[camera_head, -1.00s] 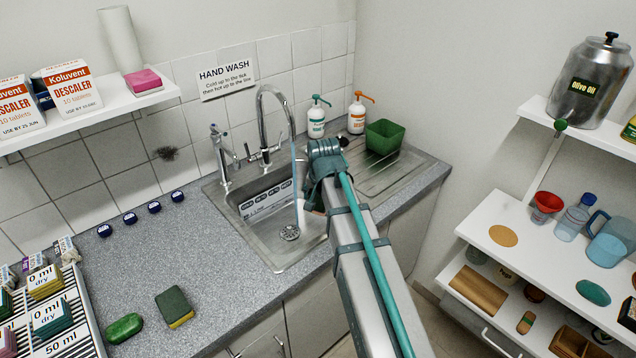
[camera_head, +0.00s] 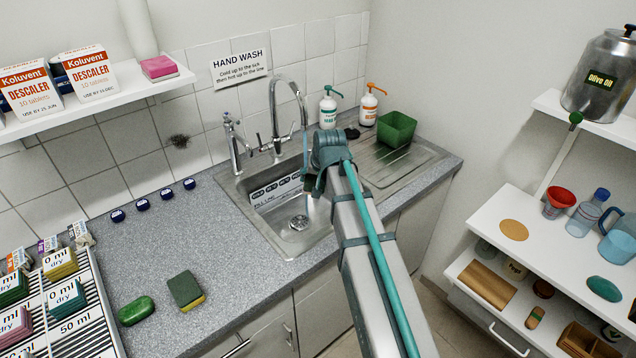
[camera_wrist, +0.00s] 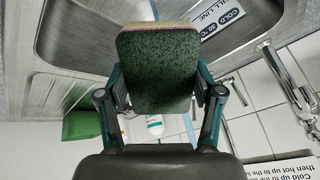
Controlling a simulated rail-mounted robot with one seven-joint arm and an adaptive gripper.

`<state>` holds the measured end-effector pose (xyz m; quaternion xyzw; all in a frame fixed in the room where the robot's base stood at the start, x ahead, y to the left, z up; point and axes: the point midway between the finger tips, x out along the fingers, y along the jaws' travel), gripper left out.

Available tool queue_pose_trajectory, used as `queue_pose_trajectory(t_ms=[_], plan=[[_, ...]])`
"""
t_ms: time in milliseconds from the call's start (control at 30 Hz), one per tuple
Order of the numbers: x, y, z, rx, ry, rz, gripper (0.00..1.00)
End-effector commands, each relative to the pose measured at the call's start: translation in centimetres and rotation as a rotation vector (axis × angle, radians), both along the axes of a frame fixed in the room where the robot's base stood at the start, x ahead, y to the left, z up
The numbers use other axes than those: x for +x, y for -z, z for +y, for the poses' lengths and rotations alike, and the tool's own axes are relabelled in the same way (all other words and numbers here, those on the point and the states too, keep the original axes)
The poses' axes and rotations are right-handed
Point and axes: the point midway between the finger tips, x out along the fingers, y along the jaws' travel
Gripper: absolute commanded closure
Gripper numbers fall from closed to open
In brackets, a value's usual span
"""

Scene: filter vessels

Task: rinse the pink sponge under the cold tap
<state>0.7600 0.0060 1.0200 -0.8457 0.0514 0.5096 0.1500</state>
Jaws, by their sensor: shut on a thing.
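My gripper (camera_wrist: 160,95) is shut on a sponge (camera_wrist: 158,72), seen in the wrist view with a dark green scouring face and a pale tan-pink edge. In the head view my gripper (camera_head: 313,184) is over the sink, partly hidden by my arm; the sponge is hard to make out there. The tall curved tap (camera_head: 275,105) runs a thin bluish stream (camera_head: 305,145) down to about my gripper. The stream does not show below it. I cannot tell whether it touches the sponge. The sink basin (camera_head: 268,222) has a drain and a fill-line label.
A green tub (camera_head: 397,128) and two pump bottles (camera_head: 328,108) stand beyond the sink. A green-yellow sponge (camera_head: 185,290) and green soap (camera_head: 136,310) lie on the counter. A sponge rack (camera_head: 105,322) is at lower left. A pink block (camera_head: 159,67) sits on the shelf.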

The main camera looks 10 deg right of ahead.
Motion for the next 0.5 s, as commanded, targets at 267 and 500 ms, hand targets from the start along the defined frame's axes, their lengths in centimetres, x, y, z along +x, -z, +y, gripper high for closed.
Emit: queue_pose_trajectory(t_ms=[267, 500], plan=[[2.7, 0.6, 0.3, 0.000, 0.001, 0.000, 0.62], [4.8, 1.0, 0.6, 0.000, 0.001, 0.000, 0.62]])
